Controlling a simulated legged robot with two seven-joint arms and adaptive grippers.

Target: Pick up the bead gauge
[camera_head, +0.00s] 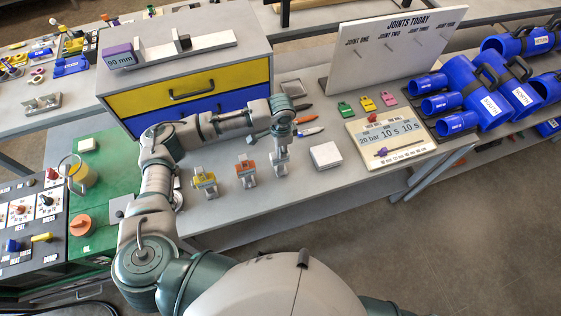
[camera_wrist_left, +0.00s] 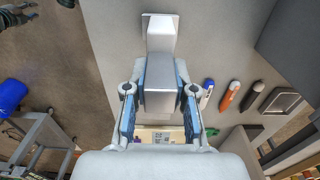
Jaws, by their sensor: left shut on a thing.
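The bead gauge shows as a small grey metal piece with a block on a flat foot (camera_wrist_left: 160,92), between the fingers of my left gripper in the left wrist view. My left gripper (camera_head: 280,140) is shut on it, with blue pads against both sides of the block. In the head view the gauge (camera_head: 279,162) stands upright below the gripper, at or very near the grey tabletop; I cannot tell whether it touches. The gripper partly hides its top. My right gripper is in neither view.
A yellow-marked piece (camera_head: 205,183) and an orange-marked piece (camera_head: 245,171) stand left of the gauge. A white block (camera_head: 326,155) lies to its right. Several markers (camera_head: 308,131) lie behind. The drawer unit (camera_head: 190,88) rises behind my left arm. A settings board (camera_head: 390,140) lies further right.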

